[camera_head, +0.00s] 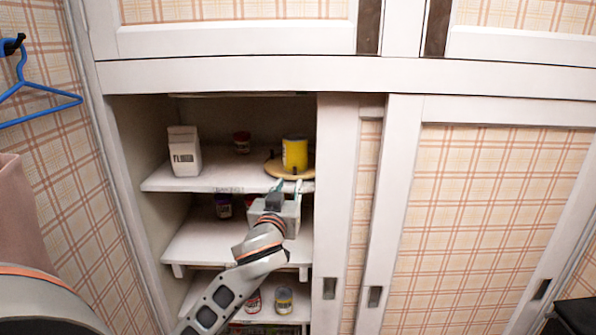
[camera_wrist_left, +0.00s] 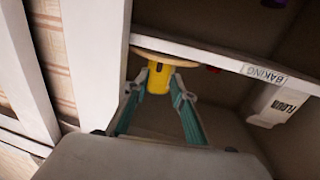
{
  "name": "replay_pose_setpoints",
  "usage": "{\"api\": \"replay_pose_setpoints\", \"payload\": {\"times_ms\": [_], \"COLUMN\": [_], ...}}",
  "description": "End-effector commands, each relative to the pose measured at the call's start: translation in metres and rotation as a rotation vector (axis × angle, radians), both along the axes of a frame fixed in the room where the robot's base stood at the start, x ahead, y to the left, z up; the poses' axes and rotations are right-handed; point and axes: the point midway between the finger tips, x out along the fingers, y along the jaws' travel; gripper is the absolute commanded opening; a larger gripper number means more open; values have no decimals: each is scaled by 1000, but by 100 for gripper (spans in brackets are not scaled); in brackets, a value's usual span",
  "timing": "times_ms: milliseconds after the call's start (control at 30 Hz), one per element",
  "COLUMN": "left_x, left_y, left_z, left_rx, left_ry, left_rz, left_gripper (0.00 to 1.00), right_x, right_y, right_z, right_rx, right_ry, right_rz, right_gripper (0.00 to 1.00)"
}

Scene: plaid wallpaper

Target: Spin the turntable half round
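The turntable (camera_head: 273,168) is a round tan wooden disc at the right end of the upper shelf in the open cupboard. A yellow can (camera_head: 295,153) stands on it. My left gripper (camera_head: 287,184) is at the shelf's front edge, just before the disc, its two fingers apart with nothing seen between them. In the left wrist view, which is upside down, the disc (camera_wrist_left: 180,61) and the yellow can (camera_wrist_left: 159,78) show beyond the spread fingers (camera_wrist_left: 158,88). I cannot tell whether a fingertip touches the disc. My right gripper is not in view.
A white flour carton (camera_head: 184,152) and a small red-lidded jar (camera_head: 242,143) stand on the same shelf (camera_head: 215,178), left of the turntable. The cupboard's white door frame (camera_head: 338,200) is close on the right. Several jars stand on lower shelves. A blue hanger (camera_head: 40,92) hangs left.

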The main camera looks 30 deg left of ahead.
Motion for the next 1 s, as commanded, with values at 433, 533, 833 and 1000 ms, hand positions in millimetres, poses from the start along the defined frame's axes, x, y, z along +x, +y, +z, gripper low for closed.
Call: {"api": "replay_pose_setpoints", "payload": {"times_ms": [433,533,833,1000], "left_x": [53,63,71,71], "left_y": [23,27,30,30], "left_z": [2,1,0,0], "left_rx": [4,2,-1,0], "left_ry": [-1,0,0,0], "left_rz": [2,1,0,0], "left_gripper": [25,25,25,10], "right_x": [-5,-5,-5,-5], "right_y": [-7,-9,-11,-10], "right_z": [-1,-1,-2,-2], "right_rx": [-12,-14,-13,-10], "right_ry": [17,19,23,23], "right_rz": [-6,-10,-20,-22], "right_gripper": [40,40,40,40]}}
